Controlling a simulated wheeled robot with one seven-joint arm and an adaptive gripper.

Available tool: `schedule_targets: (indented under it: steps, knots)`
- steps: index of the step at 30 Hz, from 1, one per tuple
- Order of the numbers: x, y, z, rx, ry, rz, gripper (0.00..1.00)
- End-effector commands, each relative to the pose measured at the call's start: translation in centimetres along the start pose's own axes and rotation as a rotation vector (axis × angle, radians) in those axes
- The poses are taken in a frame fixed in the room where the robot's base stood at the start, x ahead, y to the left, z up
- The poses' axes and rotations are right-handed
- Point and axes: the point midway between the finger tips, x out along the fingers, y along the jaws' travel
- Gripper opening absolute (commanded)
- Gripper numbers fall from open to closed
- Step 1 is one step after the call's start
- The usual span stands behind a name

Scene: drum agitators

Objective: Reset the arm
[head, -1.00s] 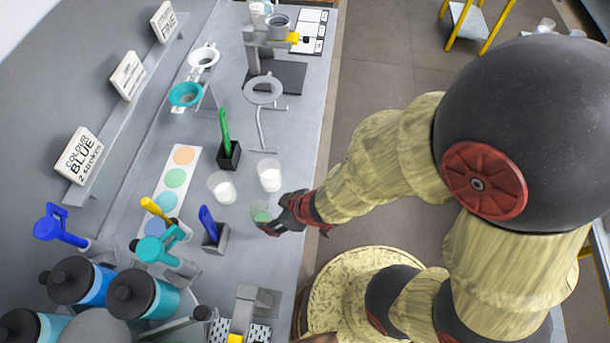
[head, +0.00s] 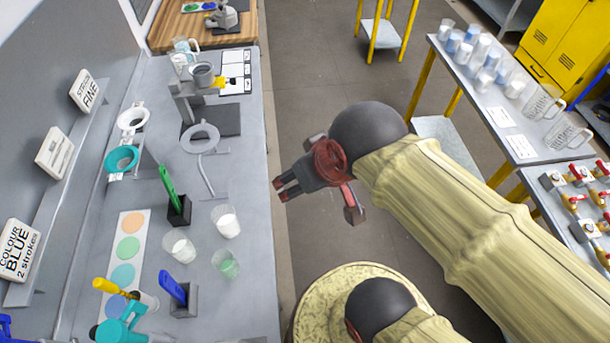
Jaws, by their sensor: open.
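My gripper (head: 279,190) is off the right edge of the grey bench, over the floor, with its fingers pointing left toward the bench. It is open and nothing shows between its fingers. My arm reaches in from the lower right. A clear cup with green contents (head: 226,264) stands on the bench, to the left of and below my gripper, apart from it. Two cups with white contents, one upper (head: 226,222) and one lower (head: 179,247), stand close by.
The grey bench (head: 245,180) holds a green-handled tool (head: 168,186) and a blue-handled tool (head: 172,287) in blocks, a grey ring stand (head: 200,138) and a teal ring (head: 122,159). A right-hand table (head: 480,105) carries several cups. Open floor (head: 330,70) lies between.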

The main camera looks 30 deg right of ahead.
Motion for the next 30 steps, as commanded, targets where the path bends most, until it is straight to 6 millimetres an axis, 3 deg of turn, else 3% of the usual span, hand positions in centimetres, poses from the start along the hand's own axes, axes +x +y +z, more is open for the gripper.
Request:
schedule_targets:
  steps: [11, 17, 25, 30]
  knots:
    - [0.9, 0.0, 0.4, -0.001, -0.001, 0.001, 0.63]
    - [4.1, 0.0, 2.1, -0.001, -0.001, 0.001, 0.63]
    - [10.2, 0.0, 5.4, -0.002, -0.001, 0.001, 0.63]
    - [12.0, 0.0, 6.4, -0.002, -0.001, 0.001, 0.63]
